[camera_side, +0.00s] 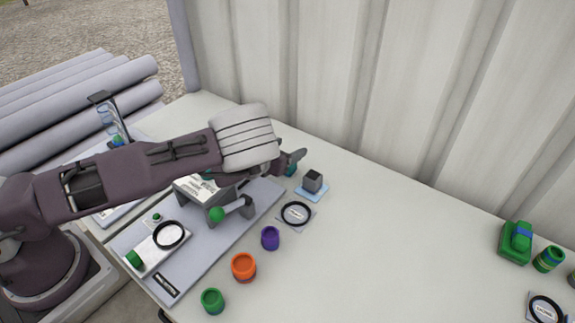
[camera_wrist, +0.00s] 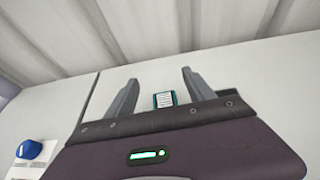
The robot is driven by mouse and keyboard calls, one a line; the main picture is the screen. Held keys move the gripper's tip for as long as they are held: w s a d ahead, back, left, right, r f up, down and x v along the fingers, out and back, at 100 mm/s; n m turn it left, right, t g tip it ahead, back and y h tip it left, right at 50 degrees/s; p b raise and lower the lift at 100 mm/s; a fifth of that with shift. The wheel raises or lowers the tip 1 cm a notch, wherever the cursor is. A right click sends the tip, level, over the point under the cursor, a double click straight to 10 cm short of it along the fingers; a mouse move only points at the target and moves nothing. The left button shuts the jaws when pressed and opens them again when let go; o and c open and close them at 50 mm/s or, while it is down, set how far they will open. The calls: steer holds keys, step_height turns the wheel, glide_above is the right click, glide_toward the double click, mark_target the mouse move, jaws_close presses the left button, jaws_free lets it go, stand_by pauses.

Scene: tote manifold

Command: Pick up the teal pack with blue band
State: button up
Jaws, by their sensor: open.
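A small teal pack (camera_wrist: 157,101) with a pale printed face stands on the table in the wrist view, between my two fingers as seen there. Its lower part is close to my palm edge in the picture, and I cannot make out a blue band. In the side view a teal thing (camera_side: 293,169), likely the same pack, shows just beyond my fingers and is mostly hidden. My gripper (camera_side: 290,158) is open, and its spread fingers also show in the wrist view (camera_wrist: 159,80). I cannot tell whether a finger touches the pack.
A dark cube (camera_side: 313,181) on a light blue base and a black ring (camera_side: 296,214) are near my gripper. Purple (camera_side: 270,239), orange (camera_side: 244,268) and green (camera_side: 212,302) pots stand in front. A corrugated wall (camera_side: 400,90) rises behind. The table's middle right is clear.

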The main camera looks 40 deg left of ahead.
steer(key=f, duration=0.5)
steer(key=shift+w+a+f, duration=0.1)
steer(key=shift+w+f, duration=0.1)
steer(key=shift+f, duration=0.1)
steer(key=shift+x, duration=0.75)
steer(key=shift+w, duration=0.5)
jaws_close()
